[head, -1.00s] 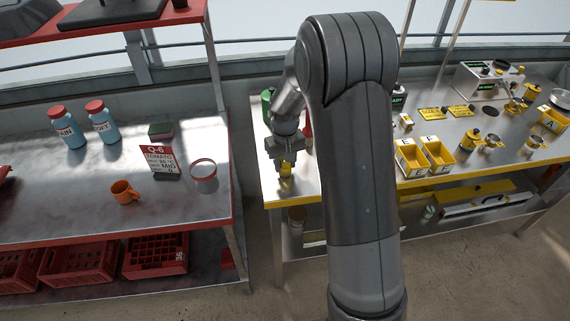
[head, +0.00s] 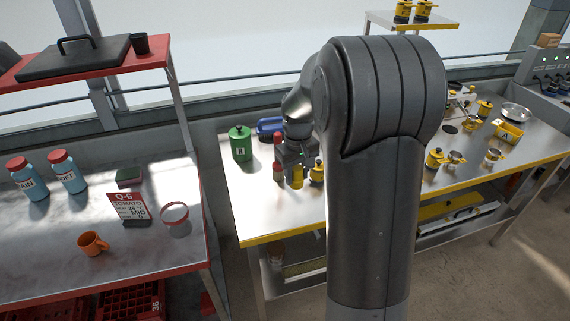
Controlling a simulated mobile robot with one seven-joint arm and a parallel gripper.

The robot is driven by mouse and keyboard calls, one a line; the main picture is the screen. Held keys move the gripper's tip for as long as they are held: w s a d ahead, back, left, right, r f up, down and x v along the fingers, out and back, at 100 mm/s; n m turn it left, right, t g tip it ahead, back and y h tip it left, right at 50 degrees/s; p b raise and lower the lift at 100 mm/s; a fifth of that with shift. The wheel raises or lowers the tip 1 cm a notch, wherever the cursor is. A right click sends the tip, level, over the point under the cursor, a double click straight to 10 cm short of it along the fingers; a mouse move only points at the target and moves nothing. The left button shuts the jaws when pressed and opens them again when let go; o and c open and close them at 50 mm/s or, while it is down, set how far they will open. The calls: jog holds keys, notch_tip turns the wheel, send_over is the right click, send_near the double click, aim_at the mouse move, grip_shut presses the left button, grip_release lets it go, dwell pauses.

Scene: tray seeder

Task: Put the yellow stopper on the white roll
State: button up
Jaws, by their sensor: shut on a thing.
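My gripper (head: 292,162) points down over the yellow-edged steel bench, just left of my own arm. It is shut on a small yellow thing (head: 297,177), which looks like the yellow stopper; the fingers hide part of it. I cannot tell whether its lower end touches the bench. I cannot make out a white roll; my arm hides the middle of the bench.
A red bottle-like thing (head: 277,165) stands close left of my gripper, and a yellow pot (head: 317,171) close right. A green canister (head: 240,144) and a blue thing (head: 270,126) are behind. The steel bench (head: 265,215) is clear in front.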

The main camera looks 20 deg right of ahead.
jog(key=w+d+r, duration=0.2)
jog(key=w+d, duration=0.6)
jog(key=w, duration=0.2)
jog(key=w+d+r, duration=0.2)
jog(key=w+d, duration=0.6)
jog(key=w, duration=0.2)
jog(key=w+a+f, duration=0.2)
jog(key=a, duration=0.1)
jog(key=w+a+f, duration=0.2)
jog(key=w+a, duration=0.1)
jog(key=w+a+f, duration=0.2)
jog(key=w+a, duration=0.1)
jog(key=shift+f, duration=2.35)
jog(key=shift+f, duration=0.1)
jog(key=o, duration=1)
